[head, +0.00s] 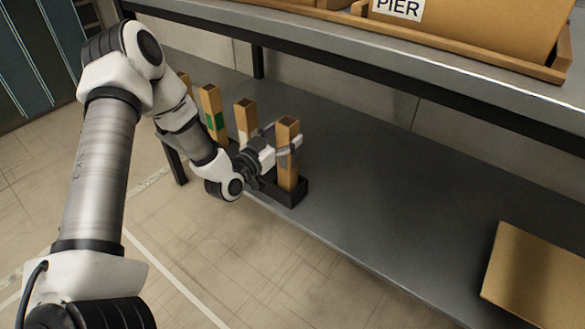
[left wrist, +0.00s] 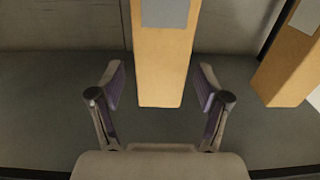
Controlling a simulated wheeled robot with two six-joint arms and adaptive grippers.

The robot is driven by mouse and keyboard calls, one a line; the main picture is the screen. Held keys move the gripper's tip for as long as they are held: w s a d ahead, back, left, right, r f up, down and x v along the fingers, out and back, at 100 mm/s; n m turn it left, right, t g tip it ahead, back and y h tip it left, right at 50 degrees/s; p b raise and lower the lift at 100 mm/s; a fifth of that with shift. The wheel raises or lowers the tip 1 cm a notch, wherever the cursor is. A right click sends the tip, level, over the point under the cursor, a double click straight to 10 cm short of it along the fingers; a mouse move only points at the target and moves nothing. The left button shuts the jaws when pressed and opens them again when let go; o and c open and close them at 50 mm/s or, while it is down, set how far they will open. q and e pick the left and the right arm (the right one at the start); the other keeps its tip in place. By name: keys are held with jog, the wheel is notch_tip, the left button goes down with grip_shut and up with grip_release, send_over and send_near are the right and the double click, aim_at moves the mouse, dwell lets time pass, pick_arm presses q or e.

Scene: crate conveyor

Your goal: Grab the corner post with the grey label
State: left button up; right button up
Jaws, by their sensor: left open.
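A tan square corner post (head: 288,168) stands upright in a black holder (head: 291,197) on the lower shelf, nearest me in a row. My left gripper (head: 284,138) is open at this post, with one finger on each side. In the left wrist view, a tan post (left wrist: 163,65) with a grey label (left wrist: 164,12) stands between the spread fingers of the gripper (left wrist: 160,86), with a gap on both sides. A second post (left wrist: 285,68) at the right also bears a greyish label. My right gripper is not in view.
Further posts stand beyond in the row: one with a pale label (head: 244,112), one with a green label (head: 210,98) and another partly hidden. The upper shelf edge (head: 400,80) hangs over them. A cardboard piece (head: 535,275) lies at the shelf's right.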

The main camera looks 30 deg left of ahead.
pick_arm(q)
jog(key=shift+w, duration=1.05)
grip_shut()
